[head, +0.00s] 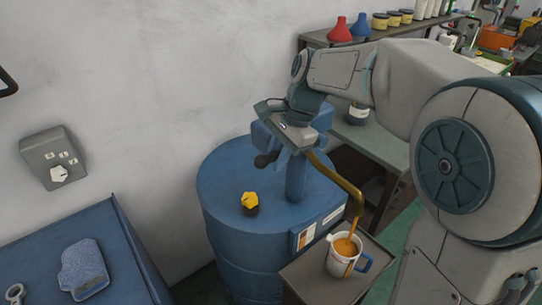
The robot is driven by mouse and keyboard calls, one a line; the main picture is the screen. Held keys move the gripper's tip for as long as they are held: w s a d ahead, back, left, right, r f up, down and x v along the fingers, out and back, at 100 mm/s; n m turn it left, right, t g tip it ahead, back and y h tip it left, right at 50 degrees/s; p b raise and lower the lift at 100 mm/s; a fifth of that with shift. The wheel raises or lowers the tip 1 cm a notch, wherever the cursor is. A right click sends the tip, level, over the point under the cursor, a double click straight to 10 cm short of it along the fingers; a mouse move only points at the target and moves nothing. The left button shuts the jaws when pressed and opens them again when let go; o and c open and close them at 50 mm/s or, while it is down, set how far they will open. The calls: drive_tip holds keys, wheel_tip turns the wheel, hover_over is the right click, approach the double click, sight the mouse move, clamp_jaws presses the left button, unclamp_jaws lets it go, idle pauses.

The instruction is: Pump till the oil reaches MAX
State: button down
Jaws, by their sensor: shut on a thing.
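A blue oil drum (225,190) stands against the wall with a blue hand pump (296,180) on its top. My gripper (282,148) is at the pump's head, shut on the pump handle (264,161). The handle's dark end shows at the left of the gripper, and my gripper hides much of the rest. A brass spout (352,190) curves from the pump down to the right. Amber oil (347,247) is in a white jug (338,265) with a blue handle, under the spout's mouth. The MAX mark cannot be read from here.
The jug stands on a small grey stand (305,278) beside the drum. A yellow-and-black cap (250,203) is on the drum top. A blue bench (125,245) at left holds a blue cloth (83,268). Shelves (375,135) with funnels and jars stand behind my arm.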

drive_tip(key=c, duration=1.3)
unclamp_jaws()
drive_tip(key=v, duration=1.4)
